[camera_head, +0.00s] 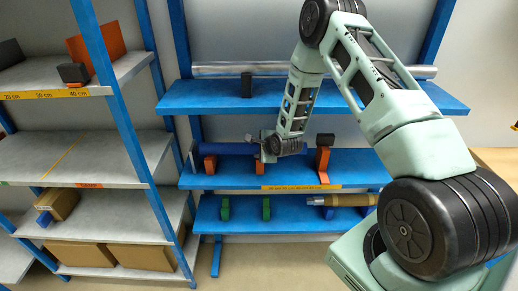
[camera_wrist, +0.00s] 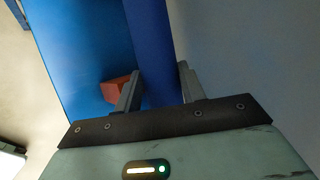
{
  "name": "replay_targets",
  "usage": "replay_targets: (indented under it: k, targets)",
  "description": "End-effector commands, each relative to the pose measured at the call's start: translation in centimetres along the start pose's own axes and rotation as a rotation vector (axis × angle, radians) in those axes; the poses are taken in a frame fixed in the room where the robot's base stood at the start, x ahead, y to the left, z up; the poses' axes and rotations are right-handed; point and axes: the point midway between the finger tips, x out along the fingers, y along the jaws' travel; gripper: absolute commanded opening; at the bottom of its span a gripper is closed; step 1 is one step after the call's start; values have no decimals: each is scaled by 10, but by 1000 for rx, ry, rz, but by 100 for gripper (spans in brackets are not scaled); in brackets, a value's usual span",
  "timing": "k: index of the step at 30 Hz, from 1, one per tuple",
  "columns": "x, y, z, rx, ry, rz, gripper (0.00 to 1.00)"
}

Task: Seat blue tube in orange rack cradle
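The blue tube (camera_head: 228,148) lies lengthwise along the middle blue shelf, level with the tops of the orange cradles. My gripper (camera_head: 257,142) is at the tube near its middle, and my wrist hides part of it. In the wrist view the tube (camera_wrist: 152,45) runs between the two fingers (camera_wrist: 160,82), which appear to touch it on both sides. One orange support (camera_wrist: 115,88) shows beside the left finger. Whether the tube rests in the cradle cannot be told.
The lower shelf holds green supports (camera_head: 225,208) and a brown roll (camera_head: 350,199). The upper shelf (camera_head: 330,95) carries a black support (camera_head: 246,85) and a grey tube (camera_head: 215,70) behind. A grey rack (camera_head: 85,155) with boxes stands left.

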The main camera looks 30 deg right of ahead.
Motion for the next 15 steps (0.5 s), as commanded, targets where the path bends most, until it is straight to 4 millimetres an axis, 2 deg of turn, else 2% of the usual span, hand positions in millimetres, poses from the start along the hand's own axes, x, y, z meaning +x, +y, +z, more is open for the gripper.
replay_targets:
  k: [1,5,8,11,15]
  targets:
    - [2,13,-4,3,8,25,58]
    - [0,14,-5,3,8,26,58]
    - [-10,15,-6,4,10,27,60]
    - [-27,14,-6,5,10,26,65]
    - [-60,12,-5,3,7,21,65]
